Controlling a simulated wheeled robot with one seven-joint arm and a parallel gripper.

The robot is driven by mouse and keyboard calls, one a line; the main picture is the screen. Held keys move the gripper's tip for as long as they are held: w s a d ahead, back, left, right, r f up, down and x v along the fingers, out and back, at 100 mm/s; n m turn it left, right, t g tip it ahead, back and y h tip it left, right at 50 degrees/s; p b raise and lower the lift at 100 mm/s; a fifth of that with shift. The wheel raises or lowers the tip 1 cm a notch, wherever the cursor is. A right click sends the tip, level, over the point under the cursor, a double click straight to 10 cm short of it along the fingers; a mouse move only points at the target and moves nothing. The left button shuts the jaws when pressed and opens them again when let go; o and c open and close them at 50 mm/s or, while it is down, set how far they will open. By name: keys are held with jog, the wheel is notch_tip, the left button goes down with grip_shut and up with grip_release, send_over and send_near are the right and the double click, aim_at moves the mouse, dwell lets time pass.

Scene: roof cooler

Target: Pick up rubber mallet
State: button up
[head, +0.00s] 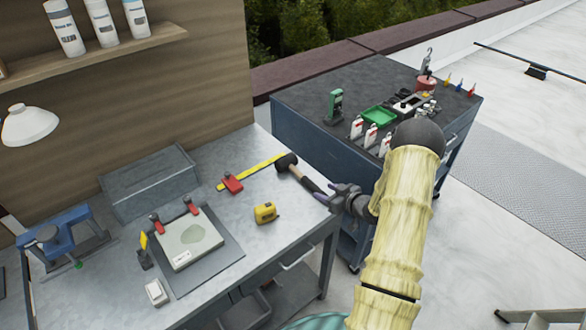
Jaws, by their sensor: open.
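The rubber mallet (297,172) lies on the metal workbench near its right corner. Its black head points to the back left, and its handle, pale near the head and dark at the grip, runs toward the front right. My gripper (331,192) is open at the grip end of the handle, by the bench's right edge. The fingers overlap the handle end in the head view. I cannot tell whether they touch it or are around it.
The workbench (215,280) also holds a yellow tape measure (265,213), a red-handled tool (232,184), a yellow ruler (262,167), a clamped plate (190,240), a grey box (150,185) and a blue vise (60,240). A dark cart (300,103) with small items stands behind on the right.

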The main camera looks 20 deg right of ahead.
aim_at(316, 187)
jog(key=shift+w+a+p, duration=0.25)
jog(key=shift+w+p, duration=0.1)
jog(key=shift+w, duration=0.1)
jog(key=p+x, duration=0.1)
jog(key=x, duration=0.3)
jog(key=shift+a+f, duration=0.1)
jog(key=shift+a, duration=0.05)
grip_shut()
